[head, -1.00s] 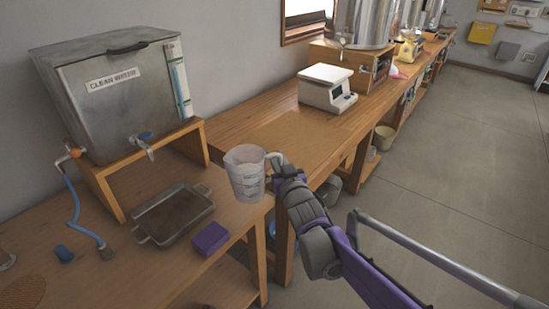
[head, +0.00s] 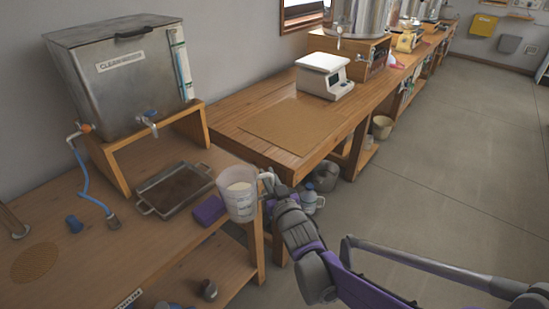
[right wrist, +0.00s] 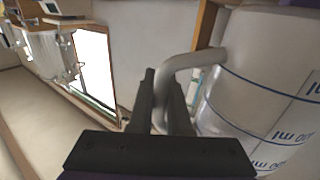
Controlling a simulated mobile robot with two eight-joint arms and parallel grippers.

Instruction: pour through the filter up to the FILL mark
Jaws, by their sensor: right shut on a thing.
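A clear measuring jug (head: 238,204) with a pale handle is held above the front edge of the bench in the head view. Its blue markings show large in the right wrist view (right wrist: 262,95). My right gripper (head: 272,193) is shut on the jug's handle; its dark fingers (right wrist: 160,100) close around the handle. The jug looks about upright, with something whitish inside. A filter and a FILL mark cannot be made out. My left gripper is not in view.
A purple block (head: 209,210) lies beside the jug.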

